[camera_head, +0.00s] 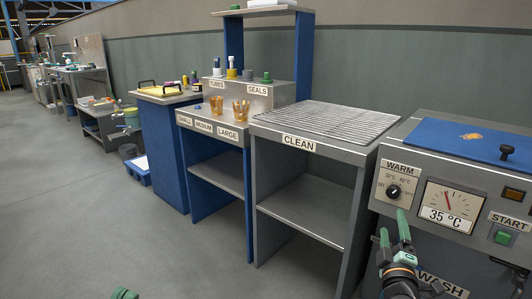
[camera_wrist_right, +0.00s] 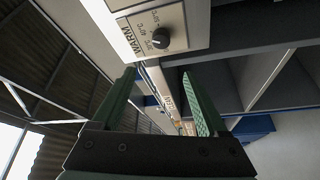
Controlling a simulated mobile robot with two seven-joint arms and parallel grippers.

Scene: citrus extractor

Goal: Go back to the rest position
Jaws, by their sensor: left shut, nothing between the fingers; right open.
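My right gripper (camera_head: 393,225) is in front of the warming machine (camera_head: 405,165), near its warm dial (camera_head: 394,191). Its two green fingers stand apart with nothing between them. In the right wrist view the open gripper (camera_wrist_right: 163,85) points past the machine's panel, with the warm dial (camera_wrist_right: 160,38) just beyond it; whether it touches the panel cannot be told. My left gripper (camera_head: 124,294) shows only as green fingertips at the bottom edge, close together and empty, over the floor. The rest of the left arm is out of view.
A grey stand labelled CLEAN with a wire rack (camera_head: 330,118) is left of the machine. Beyond it stands a blue-sided bench (camera_head: 196,118) with amber cups (camera_head: 241,109). A blue lid (camera_head: 470,140) covers the machine's top. The floor (camera_head: 130,225) at left is open.

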